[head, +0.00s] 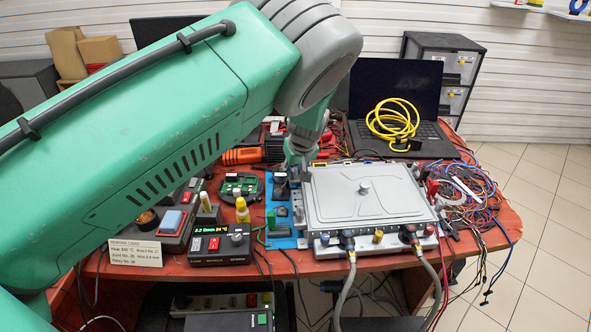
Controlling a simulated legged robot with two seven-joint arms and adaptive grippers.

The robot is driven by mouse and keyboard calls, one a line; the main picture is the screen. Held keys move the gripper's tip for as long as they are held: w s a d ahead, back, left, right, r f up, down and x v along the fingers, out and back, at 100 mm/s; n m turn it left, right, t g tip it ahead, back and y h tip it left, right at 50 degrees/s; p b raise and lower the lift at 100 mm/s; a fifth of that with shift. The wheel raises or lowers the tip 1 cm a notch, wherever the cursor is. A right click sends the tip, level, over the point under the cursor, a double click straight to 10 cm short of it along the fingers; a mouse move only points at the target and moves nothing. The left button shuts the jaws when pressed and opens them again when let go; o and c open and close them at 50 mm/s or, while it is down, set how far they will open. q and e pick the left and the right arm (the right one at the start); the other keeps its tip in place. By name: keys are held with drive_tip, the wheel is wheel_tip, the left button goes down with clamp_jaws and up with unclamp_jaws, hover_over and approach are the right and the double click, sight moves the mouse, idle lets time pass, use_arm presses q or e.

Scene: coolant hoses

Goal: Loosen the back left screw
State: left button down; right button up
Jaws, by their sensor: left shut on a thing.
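A silver cold plate (345,205) with a round knob on top lies on the work table. My left gripper (300,164) points down at the plate's back left corner, its fingers close together. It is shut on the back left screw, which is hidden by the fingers. The green left arm comes in from the left and covers much of the table's left side. My right gripper is not in view.
Grey coolant hoses (349,283) hang from connectors at the plate's front edge. A black laptop (395,95) with a coiled yellow cable (393,122) stands behind. Tangled wires (470,195) lie at the right. A small control box (219,244) and a note card (135,252) sit at the left.

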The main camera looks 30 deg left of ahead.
sight(297, 170)
use_arm(q)
drive_tip(key=c, duration=1.5)
unclamp_jaws()
drive_tip(key=shift+d+f, duration=0.1)
drive_tip(key=shift+o, duration=0.3)
drive_tip(key=shift+w, duration=0.1)
drive_tip(key=shift+r, duration=0.4)
wheel_tip(297, 170, up, 8)
drive_tip(key=shift+r, duration=0.55)
